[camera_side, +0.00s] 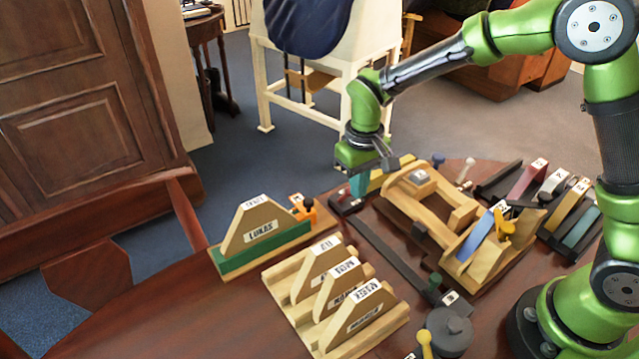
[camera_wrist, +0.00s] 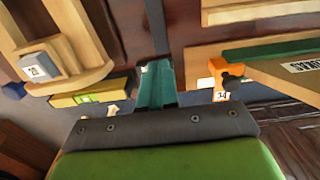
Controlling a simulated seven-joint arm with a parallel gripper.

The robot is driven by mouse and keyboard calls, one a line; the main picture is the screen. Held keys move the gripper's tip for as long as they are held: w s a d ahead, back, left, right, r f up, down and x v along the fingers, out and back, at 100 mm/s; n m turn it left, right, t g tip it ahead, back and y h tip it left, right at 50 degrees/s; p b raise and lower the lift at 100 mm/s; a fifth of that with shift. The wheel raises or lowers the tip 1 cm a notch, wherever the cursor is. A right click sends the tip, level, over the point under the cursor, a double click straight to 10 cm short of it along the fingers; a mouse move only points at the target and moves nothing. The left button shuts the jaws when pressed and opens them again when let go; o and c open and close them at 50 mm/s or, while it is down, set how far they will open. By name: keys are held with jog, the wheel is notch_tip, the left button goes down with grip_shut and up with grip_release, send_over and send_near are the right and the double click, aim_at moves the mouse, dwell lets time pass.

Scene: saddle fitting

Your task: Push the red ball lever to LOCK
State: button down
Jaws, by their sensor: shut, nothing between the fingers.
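My gripper (camera_side: 357,187) points down at the back middle of the table, by the far end of a long dark rail (camera_side: 400,254). Its teal fingers are together and hold nothing; they also show in the wrist view (camera_wrist: 157,88). A wooden fixture (camera_side: 462,215) stands just to its right, with a grey labelled block (camera_side: 421,178) on top; this block also shows in the wrist view (camera_wrist: 40,67).
An orange clamp (camera_side: 304,208) sits by a green-based wooden saddle (camera_side: 261,224) to the left. A rack of labelled wooden saddles (camera_side: 335,297) stands in front. A yellow block (camera_side: 392,174) lies close behind my gripper. Coloured blocks (camera_side: 560,205) stand at the right. Bare table shows at front left.

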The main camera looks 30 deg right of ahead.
jog(key=shift+f, duration=1.25)
jog(key=shift+w, duration=0.1)
dwell(0.4)
jog(key=shift+w, duration=1.9)
jog(key=shift+s, duration=0.6)
jog(key=shift+r, duration=3.55)
jog(key=shift+w, duration=0.1)
